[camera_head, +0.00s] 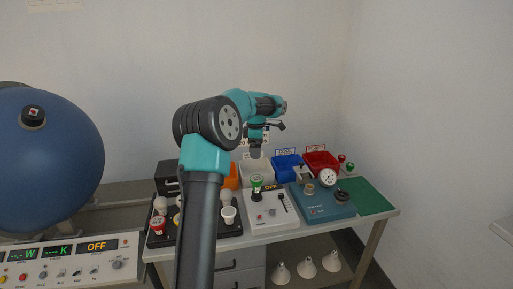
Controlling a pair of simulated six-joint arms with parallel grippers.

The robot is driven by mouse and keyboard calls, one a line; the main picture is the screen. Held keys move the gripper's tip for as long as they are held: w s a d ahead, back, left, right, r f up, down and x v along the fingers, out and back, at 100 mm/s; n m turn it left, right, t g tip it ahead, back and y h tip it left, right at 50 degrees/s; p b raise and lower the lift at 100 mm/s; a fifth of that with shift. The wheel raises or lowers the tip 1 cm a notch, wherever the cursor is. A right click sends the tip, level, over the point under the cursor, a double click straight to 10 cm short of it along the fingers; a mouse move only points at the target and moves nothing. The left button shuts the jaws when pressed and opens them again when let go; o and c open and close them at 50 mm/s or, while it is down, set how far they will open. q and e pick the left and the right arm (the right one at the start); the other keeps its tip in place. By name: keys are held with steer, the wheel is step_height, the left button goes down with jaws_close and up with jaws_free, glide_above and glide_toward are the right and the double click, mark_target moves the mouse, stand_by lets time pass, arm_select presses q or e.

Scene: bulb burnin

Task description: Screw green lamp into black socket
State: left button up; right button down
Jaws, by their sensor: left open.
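A lamp with a green band and pale top (256,181) stands upright at the back left of a white test box (270,214). My left arm rises through the middle of the view and hides part of the lamp tray. My right gripper is not in view.
A black tray (233,233) holds several pale lamps. White, blue (286,168) and red (321,161) bins line the back. A teal box (322,207) with a gauge and a green mat (365,196) are at right. A large blue sphere (45,160) stands left.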

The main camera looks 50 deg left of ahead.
mark_target(257, 178)
arm_select(q)
steer(key=m, duration=1.1)
steer(key=shift+w+d+r, duration=0.1)
steer(key=shift+r, duration=0.15)
steer(key=shift+f, duration=0.2)
step_height(257, 178, down, 17)
steer(key=shift+f, duration=0.1)
steer(key=shift+c, duration=0.2)
